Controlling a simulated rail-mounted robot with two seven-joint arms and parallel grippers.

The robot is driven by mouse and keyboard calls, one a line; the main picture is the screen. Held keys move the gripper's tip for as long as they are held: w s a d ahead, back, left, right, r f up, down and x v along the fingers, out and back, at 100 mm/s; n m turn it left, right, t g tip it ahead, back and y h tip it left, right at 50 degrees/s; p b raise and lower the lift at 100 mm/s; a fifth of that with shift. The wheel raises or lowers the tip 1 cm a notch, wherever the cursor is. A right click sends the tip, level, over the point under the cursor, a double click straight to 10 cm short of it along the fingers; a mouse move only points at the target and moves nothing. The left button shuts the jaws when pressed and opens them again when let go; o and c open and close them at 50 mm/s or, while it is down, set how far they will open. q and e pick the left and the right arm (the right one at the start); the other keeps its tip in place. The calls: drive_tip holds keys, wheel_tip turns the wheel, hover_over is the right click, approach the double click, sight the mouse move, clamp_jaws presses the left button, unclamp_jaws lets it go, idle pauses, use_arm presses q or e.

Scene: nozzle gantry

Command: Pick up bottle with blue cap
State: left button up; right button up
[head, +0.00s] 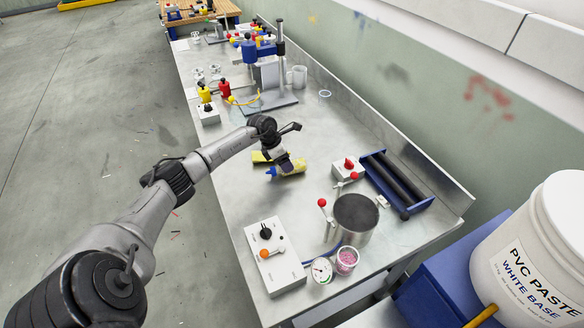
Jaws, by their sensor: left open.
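A yellow bottle (294,167) with a blue cap (271,171) appears to lie on its side on the metal bench (240,185). My left gripper (284,163) is over the bottle with its fingers open and pointing down at it. The gripper hides part of the bottle, and I cannot tell whether the fingers touch it. Another yellow patch (259,157) shows just left of the gripper; I cannot tell what it belongs to. My right gripper is not in view.
A stand (279,62) and yellow and red bottles are farther back. A PVC paste bucket (540,255) is at right.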

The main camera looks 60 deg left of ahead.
use_arm(q)
drive_tip(key=shift+x, duration=1.3)
drive_tip(key=c, duration=0.8)
drive_tip(key=shift+r, duration=0.15)
